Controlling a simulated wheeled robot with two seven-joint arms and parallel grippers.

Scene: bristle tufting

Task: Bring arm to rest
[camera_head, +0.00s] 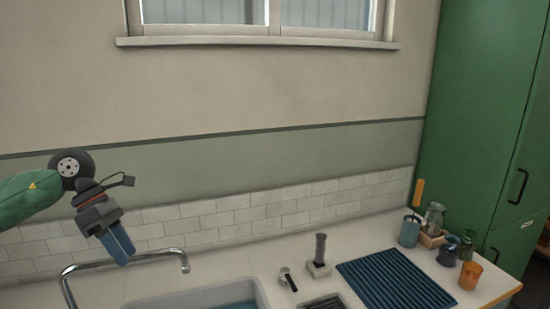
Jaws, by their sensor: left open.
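My left gripper (122,249) hangs at the left of the head view, on a green-sleeved arm that comes in from the left edge. Its blue fingers point down and slightly right, above the faucet (130,258) and the sink. The jaws are open, and I see nothing held between them. My right arm and gripper do not show.
A sink (195,299) is set in the counter below. To its right are a dark upright handle on a base (319,255), a blue ribbed mat (395,282), a container with an orange-handled tool (409,233) and an orange cup (470,275). A green cabinet (480,110) stands at right.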

